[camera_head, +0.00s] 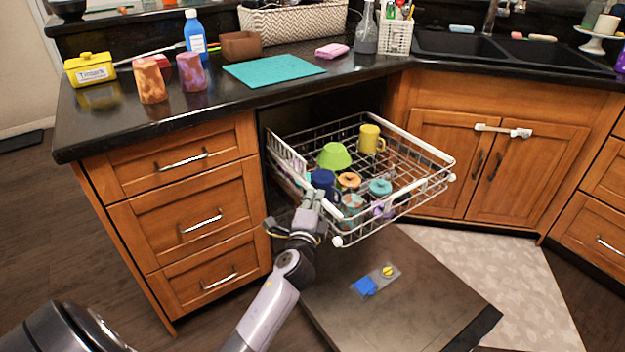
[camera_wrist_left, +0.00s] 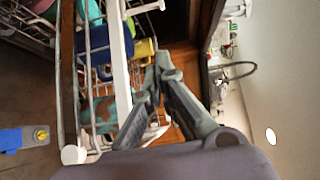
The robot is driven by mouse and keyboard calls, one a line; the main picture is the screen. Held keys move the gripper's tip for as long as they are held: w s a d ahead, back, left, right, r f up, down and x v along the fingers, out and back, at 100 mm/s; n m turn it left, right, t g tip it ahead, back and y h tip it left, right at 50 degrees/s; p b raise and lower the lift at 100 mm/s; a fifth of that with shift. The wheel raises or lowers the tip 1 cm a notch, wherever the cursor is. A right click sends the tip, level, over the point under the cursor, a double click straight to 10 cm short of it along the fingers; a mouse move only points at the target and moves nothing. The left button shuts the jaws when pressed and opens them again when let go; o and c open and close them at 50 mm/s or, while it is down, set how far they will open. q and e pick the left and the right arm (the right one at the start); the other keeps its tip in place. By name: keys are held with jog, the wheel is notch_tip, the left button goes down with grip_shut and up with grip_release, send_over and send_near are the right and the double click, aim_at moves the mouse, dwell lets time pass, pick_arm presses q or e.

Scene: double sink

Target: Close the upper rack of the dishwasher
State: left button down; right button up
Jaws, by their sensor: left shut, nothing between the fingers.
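The upper rack (camera_head: 425,192) of the dishwasher is a white wire basket pulled out from under the counter, with cups and bowls in it. Its front rail also shows in the left wrist view (camera_wrist_left: 119,70). The dishwasher door (camera_head: 420,290) is folded down below the rack. My left gripper (camera_head: 312,194) is shut and empty at the rack's near left corner, close to the rail; whether it touches the rail I cannot tell. Its fingertips show in the left wrist view (camera_wrist_left: 162,62), beside the rail. My right gripper is not in view.
The rack holds a green bowl (camera_head: 334,155), a yellow mug (camera_head: 371,139), a dark blue mug (camera_head: 324,182) and several other cups. Wooden drawers (camera_head: 195,215) stand left of the rack and cupboard doors (camera_head: 500,170) right of it. The black counter (camera_head: 225,105) runs above.

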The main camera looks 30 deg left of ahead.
pick_arm(q)
jog(key=x, duration=0.6)
jog(key=shift+d+b, duration=0.1)
jog(key=shift+b, duration=0.25)
jog(key=w+a, duration=0.1)
jog(key=a, duration=0.2)
jog(key=shift+w, duration=0.4)
jog(key=shift+w+a, duration=0.15)
jog(key=shift+a, duration=0.3)
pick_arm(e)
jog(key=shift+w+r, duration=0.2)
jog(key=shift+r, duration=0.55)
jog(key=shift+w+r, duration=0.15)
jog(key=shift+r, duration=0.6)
